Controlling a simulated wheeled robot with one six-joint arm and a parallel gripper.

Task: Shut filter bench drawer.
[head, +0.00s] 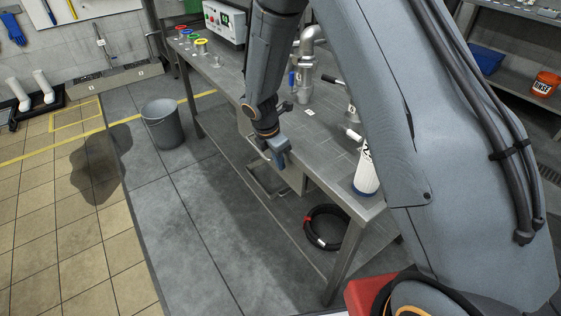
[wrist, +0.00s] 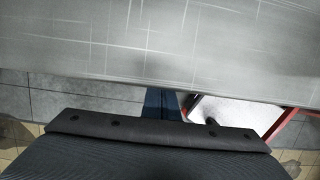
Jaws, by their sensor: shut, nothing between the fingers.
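The filter bench (head: 240,88) is a long grey metal table. Its drawer (head: 268,182) appears as a shallow grey tray standing out below the front edge of the top, partly hidden by my arm; how far out it is cannot be told exactly. My gripper (head: 279,153), with blue fingers, is shut and empty, just in front of the bench edge and above the drawer. In the wrist view the blue fingers (wrist: 162,100) are close to the bench top's edge (wrist: 160,78); contact with the drawer cannot be told.
A black coiled hose (head: 327,228) lies on the bench's lower shelf. A white-and-blue cylinder (head: 367,172) and metal fittings (head: 304,75) stand on the top. A grey bucket (head: 163,124) stands on the floor at left, near a dark wet patch (head: 97,167). Floor before the bench is clear.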

